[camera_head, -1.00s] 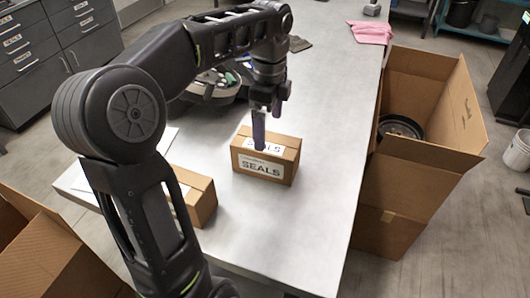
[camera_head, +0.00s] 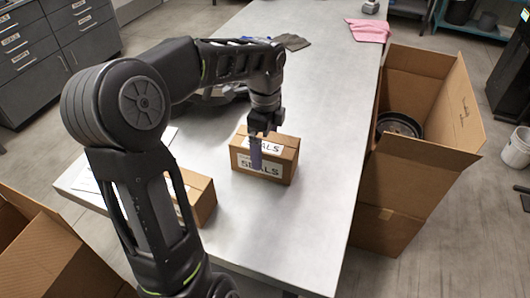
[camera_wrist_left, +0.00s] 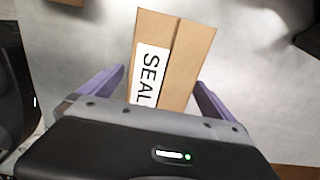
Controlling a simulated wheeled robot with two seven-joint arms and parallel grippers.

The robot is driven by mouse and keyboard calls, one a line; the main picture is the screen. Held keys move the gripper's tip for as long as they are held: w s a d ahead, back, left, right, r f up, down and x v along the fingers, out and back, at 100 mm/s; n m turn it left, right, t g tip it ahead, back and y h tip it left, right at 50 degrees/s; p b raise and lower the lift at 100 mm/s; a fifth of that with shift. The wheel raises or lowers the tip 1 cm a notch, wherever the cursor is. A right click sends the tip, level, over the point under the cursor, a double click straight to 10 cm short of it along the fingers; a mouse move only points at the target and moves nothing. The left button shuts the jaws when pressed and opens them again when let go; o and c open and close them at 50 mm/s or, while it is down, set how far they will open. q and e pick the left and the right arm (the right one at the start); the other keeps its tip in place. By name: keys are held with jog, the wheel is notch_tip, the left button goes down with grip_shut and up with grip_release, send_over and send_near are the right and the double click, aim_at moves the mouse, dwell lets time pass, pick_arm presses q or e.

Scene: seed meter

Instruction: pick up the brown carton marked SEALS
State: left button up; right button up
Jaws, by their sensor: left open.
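The brown carton marked SEALS (camera_head: 283,165) stands on the table, with white labels on its top and front. It also shows in the left wrist view (camera_wrist_left: 187,67), lying between the two fingers. My left gripper (camera_head: 256,155) is open. In the left wrist view its purple fingers (camera_wrist_left: 154,92) are on either side of the carton, with a gap visible at each side. In the head view a finger hides part of the labels. I cannot tell how far down the fingers reach. My right gripper is not in view.
A second brown carton (camera_head: 201,198) stands on the grey table (camera_head: 325,110), partly behind my left arm. A large open box (camera_head: 400,205) with a dark round part stands at the table's right edge. A pink cloth (camera_head: 368,30) lies at the back. The table's middle is clear.

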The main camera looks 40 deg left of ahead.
pick_arm(q)
jog(key=shift+c, duration=0.6)
jog(key=c, duration=2)
